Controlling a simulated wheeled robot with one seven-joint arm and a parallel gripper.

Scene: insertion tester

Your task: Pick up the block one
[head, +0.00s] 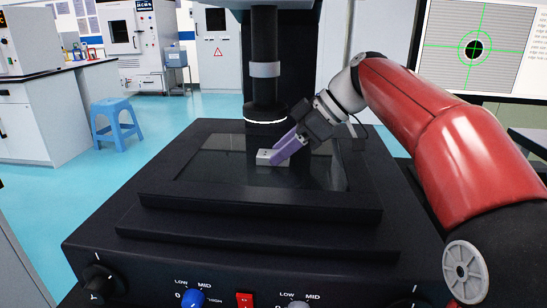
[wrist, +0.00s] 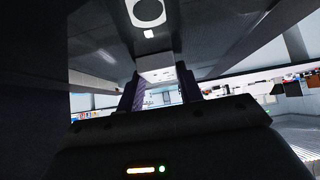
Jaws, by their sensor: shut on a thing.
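The block (head: 264,156) is a small light-grey piece with dark marks on its face. In the head view it is at the middle of the tester's dark glass stage (head: 225,170), below the black column. My gripper (head: 277,154) reaches it from the upper right, with purple fingers shut on it. The fingers hide part of the block. In the wrist view the block (wrist: 156,68) shows between the two dark purple fingers (wrist: 160,92). I cannot tell whether the block touches the stage.
The black column (head: 264,70) of the tester rises right behind the block. Knobs and a red switch (head: 245,300) line the front panel. A monitor (head: 482,50) stands at the right. A blue stool (head: 116,122) and white lab benches are farther back.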

